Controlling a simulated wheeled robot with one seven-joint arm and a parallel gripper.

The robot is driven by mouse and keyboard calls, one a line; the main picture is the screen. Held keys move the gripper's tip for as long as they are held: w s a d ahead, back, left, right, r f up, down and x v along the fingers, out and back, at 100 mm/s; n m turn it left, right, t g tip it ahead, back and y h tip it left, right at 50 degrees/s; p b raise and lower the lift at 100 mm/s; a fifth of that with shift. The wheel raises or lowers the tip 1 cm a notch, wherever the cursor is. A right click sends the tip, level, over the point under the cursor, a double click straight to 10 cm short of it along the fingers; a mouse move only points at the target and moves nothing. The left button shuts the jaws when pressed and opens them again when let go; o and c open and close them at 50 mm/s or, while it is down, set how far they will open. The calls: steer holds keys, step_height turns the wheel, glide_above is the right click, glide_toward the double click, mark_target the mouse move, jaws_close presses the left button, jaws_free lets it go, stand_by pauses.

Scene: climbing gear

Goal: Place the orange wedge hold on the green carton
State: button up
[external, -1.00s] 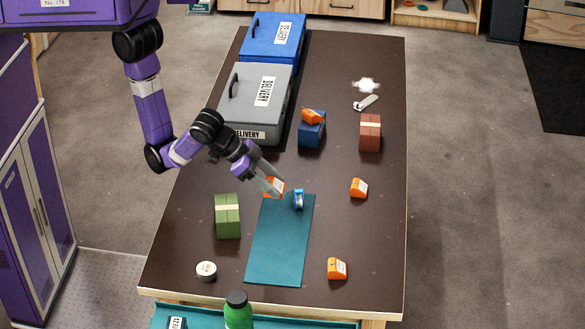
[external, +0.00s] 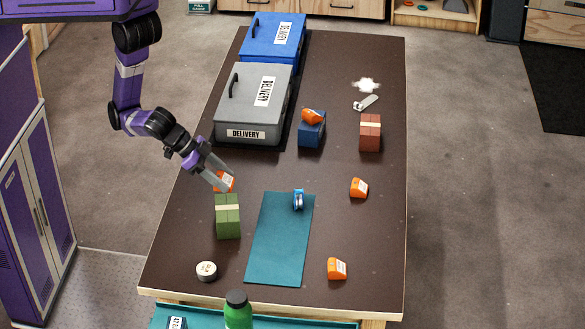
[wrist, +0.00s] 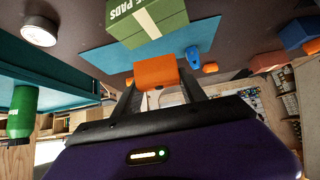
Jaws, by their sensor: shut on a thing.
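My gripper (external: 222,184) is shut on an orange wedge hold (external: 227,181) in the external view. The held wedge also shows between the fingers in the wrist view (wrist: 156,72). The green carton (external: 228,216) with a pale band stands on the table's left side, just below the held wedge in the external picture. The carton also shows at the top of the wrist view (wrist: 147,20). The wedge appears raised and apart from the carton, slightly behind it; the exact gap is hard to tell.
A teal mat (external: 280,240) carries a small blue item (external: 298,199). Other orange wedges stand at right (external: 359,188), at front (external: 337,268) and on the blue carton (external: 312,134). A red carton (external: 370,133), grey case (external: 254,104) and white round tape (external: 206,271) are also on the table.

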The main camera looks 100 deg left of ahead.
steer(key=shift+w+d, duration=0.1)
steer(key=shift+w, duration=0.05)
glide_toward(236, 208)
steer(key=shift+x, duration=2.65)
steer(key=shift+d+b, duration=0.15)
steer(key=shift+b, duration=0.15)
steer(key=shift+f, duration=0.1)
steer(key=o, duration=1.4)
steer(key=shift+c, duration=0.2)
